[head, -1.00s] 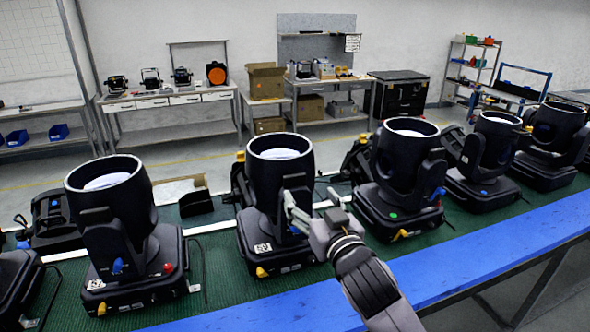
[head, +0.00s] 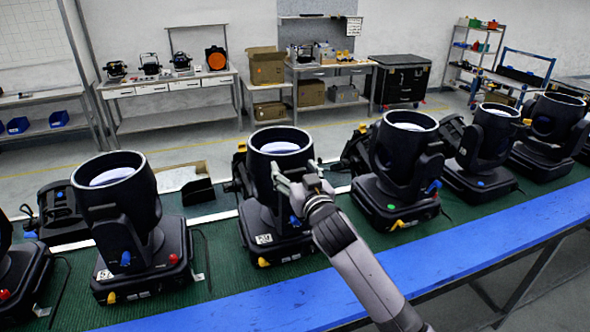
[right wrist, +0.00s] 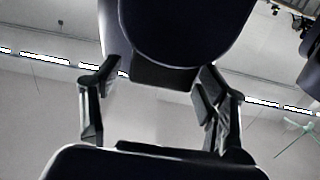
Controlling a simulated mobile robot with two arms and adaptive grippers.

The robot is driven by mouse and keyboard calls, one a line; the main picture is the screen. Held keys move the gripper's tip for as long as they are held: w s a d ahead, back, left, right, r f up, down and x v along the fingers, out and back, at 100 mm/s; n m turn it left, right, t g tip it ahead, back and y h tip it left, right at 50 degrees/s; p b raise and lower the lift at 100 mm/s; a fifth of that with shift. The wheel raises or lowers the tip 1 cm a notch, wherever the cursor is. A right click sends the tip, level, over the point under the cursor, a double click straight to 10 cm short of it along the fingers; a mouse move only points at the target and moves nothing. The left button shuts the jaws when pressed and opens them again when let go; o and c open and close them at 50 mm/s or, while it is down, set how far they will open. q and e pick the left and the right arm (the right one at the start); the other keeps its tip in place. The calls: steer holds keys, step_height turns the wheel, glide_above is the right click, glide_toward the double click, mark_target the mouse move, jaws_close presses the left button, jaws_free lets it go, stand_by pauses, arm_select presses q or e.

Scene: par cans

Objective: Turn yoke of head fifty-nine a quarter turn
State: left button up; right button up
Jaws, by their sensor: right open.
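Head fifty-nine (head: 280,150) is a black can-shaped moving head, standing upright on its base with a "59" label (head: 264,239). My right gripper (head: 291,178) is at the front of its can, by the upper part of the yoke arm. In the right wrist view, the gripper (right wrist: 160,76) is open, with a finger on each side of a dark block (right wrist: 163,74) below the can's rounded body. Whether the fingers touch it I cannot tell. My forearm and gripper hide part of the yoke. My left gripper is not in view.
Similar heads stand in a row on the green mat (head: 225,275), one close on the left (head: 122,215) and one on the right (head: 407,165). A blue strip (head: 250,308) runs along the front edge.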

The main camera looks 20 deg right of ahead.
steer(key=shift+c, duration=0.2)
jaws_close()
stand_by(0.6)
